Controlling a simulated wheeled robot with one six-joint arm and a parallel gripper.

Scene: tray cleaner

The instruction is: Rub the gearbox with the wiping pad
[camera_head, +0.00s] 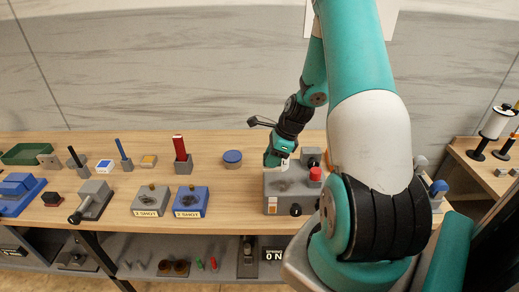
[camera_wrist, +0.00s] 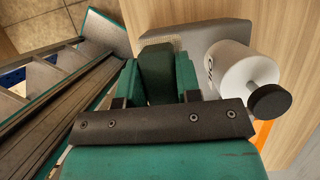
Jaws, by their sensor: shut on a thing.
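The grey box I take for the gearbox (camera_head: 283,203) stands on the wooden bench, with dark smudges on its top. My gripper (camera_head: 278,159) points down at the far left edge of its top. In the wrist view my gripper (camera_wrist: 155,72) is shut on a dark green block between its green fingers. A pale, textured strip shows just beyond this block, so I take the two together for the wiping pad (camera_wrist: 160,42). A grey flat surface lies beside it. I cannot tell whether the pad touches the gearbox.
A red-topped knob (camera_head: 315,174) rises at the box's right. A white cylinder (camera_wrist: 238,68) with a dark disc is close right of my fingers. Left on the bench are a blue round tin (camera_head: 232,158), blue block (camera_head: 190,201) and grey block (camera_head: 151,200).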

